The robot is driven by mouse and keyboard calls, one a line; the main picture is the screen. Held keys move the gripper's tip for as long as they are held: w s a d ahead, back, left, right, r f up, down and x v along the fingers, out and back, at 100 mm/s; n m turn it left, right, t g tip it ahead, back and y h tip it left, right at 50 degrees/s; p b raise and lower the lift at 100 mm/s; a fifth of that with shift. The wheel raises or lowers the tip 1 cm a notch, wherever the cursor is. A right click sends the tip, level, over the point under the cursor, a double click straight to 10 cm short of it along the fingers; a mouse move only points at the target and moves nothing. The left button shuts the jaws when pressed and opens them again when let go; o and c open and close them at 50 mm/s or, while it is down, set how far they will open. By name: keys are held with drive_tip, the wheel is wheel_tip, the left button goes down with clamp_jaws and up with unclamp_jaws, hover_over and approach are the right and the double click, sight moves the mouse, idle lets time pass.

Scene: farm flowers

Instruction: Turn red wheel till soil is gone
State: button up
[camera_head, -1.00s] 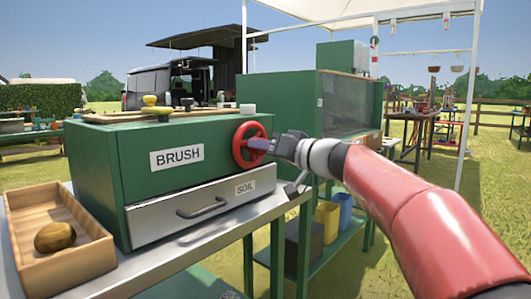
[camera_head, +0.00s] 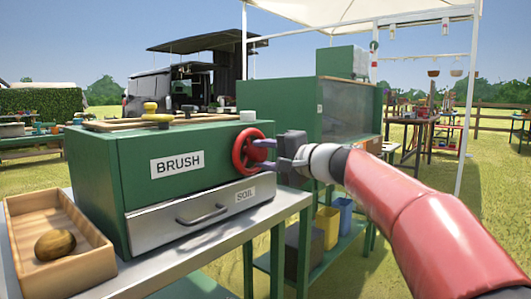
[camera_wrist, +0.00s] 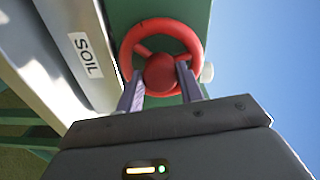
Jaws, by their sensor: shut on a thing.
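The red wheel (camera_head: 250,150) is on the right side of the green box labelled BRUSH (camera_head: 180,160). My gripper (camera_head: 268,154) is at the wheel from the right. In the wrist view the two fingers of my gripper (camera_wrist: 160,90) are shut on the red wheel's hub (camera_wrist: 160,72), with the rim (camera_wrist: 196,42) beyond them. The grey drawer marked SOIL (camera_head: 190,212) is below the wheel and looks closed; its inside is hidden. No soil shows in either view.
A wooden tray (camera_head: 20,206) with a brown potato-like lump (camera_head: 55,244) stands at the left on the metal table (camera_head: 150,278). A taller green cabinet (camera_head: 285,105) stands behind the wheel. Yellow (camera_head: 326,226) and blue bins sit on a lower shelf.

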drive_tip(key=m+p, duration=0.1)
drive_tip(key=m, duration=0.2)
drive_tip(key=shift+m, duration=0.4)
drive_tip(key=m+p, duration=0.2)
drive_tip(key=m, duration=0.1)
drive_tip(key=shift+w, duration=0.1)
drive_tip(key=m+p, duration=0.3)
drive_tip(key=m, duration=0.2)
drive_tip(key=shift+d+m, duration=0.1)
drive_tip(key=shift+m, duration=0.2)
drive_tip(key=shift+f+m+y+p, duration=0.1)
drive_tip(key=shift+m+y+p, duration=0.2)
drive_tip(key=shift+m+p, duration=0.85)
drive_tip(key=shift+m, duration=0.25)
drive_tip(key=o, duration=1)
drive_tip(key=v, duration=0.8)
drive_tip(key=shift+b, duration=0.45)
